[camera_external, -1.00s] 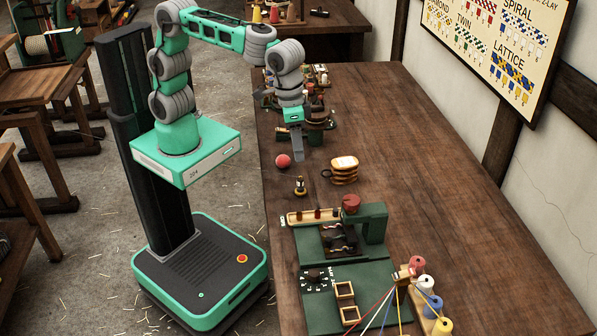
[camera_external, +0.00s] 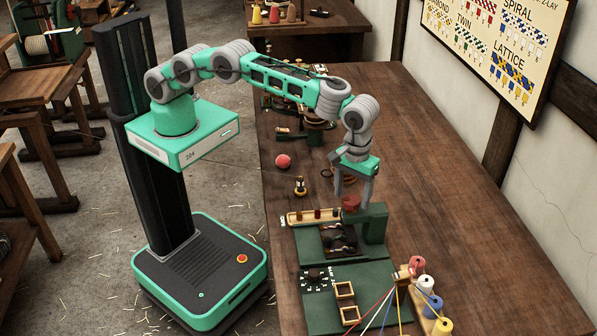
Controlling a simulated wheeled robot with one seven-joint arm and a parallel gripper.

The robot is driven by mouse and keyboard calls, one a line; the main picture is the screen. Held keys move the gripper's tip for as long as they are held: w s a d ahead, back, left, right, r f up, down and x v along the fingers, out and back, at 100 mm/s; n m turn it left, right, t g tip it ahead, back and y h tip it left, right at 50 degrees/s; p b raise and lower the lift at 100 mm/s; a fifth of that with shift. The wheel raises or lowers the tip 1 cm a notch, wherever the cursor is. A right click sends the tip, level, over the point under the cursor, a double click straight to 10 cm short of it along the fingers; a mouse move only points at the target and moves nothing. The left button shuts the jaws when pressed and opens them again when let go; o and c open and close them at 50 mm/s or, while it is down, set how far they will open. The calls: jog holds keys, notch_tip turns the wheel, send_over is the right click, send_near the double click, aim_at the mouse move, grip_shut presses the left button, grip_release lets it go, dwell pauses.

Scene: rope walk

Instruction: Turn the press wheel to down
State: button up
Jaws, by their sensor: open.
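The press (camera_external: 374,226) is a green frame on a green base plate on the wooden bench, with a dark plate under its arm. Its red wheel (camera_external: 351,202) sits on top. My gripper (camera_external: 353,194) points down with its two fingers apart, just above and around the red wheel as seen from here. I cannot tell whether the fingers touch the wheel. The wheel's setting is too small to read.
A tray of coloured pegs (camera_external: 314,217) and a small brass-and-black piece (camera_external: 300,186) stand left of the press. A red ball (camera_external: 283,161) lies farther back. Coloured spools (camera_external: 431,304) with strands stand in front. The bench's right side is clear.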

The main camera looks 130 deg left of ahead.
jog(key=shift+f, duration=0.5)
jog(key=c, duration=1.4)
